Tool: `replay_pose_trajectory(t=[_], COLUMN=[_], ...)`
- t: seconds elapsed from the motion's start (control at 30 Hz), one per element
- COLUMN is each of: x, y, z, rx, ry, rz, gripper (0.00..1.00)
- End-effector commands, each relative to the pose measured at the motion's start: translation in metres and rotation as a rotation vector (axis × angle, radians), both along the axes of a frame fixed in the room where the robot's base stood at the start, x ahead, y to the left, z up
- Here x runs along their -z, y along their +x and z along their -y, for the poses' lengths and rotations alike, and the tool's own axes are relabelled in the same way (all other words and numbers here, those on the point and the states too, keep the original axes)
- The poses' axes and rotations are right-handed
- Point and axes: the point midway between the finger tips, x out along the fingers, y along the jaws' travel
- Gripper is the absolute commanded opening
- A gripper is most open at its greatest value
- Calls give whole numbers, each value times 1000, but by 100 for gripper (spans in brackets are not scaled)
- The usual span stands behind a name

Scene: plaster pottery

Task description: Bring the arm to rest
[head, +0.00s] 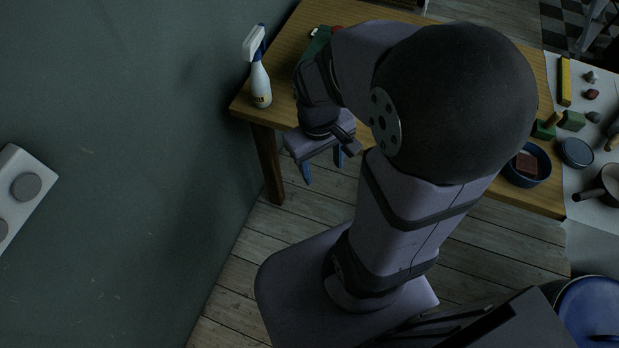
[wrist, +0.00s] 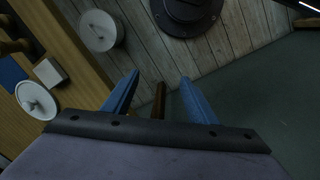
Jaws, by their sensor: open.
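My gripper (head: 322,172) hangs in front of the near left edge of the wooden table (head: 257,115) in the head view, with its two blue fingers pointing down over the floor. In the wrist view the fingers of my gripper (wrist: 157,92) stand apart with nothing between them. A brown table leg shows beyond the gap. My upper arm hides much of the table in the head view.
A white spray bottle (head: 260,80) stands near the table's left corner, close to my wrist. A blue bowl (head: 527,165) sits near the right end. A green wall (head: 130,170) rises at left. Plank floor (head: 310,225) is open below my gripper.

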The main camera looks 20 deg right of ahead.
Motion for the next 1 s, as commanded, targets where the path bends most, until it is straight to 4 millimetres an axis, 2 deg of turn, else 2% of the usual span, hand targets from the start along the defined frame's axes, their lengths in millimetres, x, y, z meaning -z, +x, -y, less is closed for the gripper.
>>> replay_pose_trajectory(t=[0.03,0.1,0.2,0.63,0.77,1.0], x=[1,2,4,-1,-16,-66], y=[-6,-13,-18,-20,-19,-19], z=[-17,-31,-42,-44,-44,-44], rx=[25,64,95,103,102,102], ry=[24,50,69,73,73,72], rz=[12,20,25,24,24,24], gripper=[53,53,53,53,53,53])
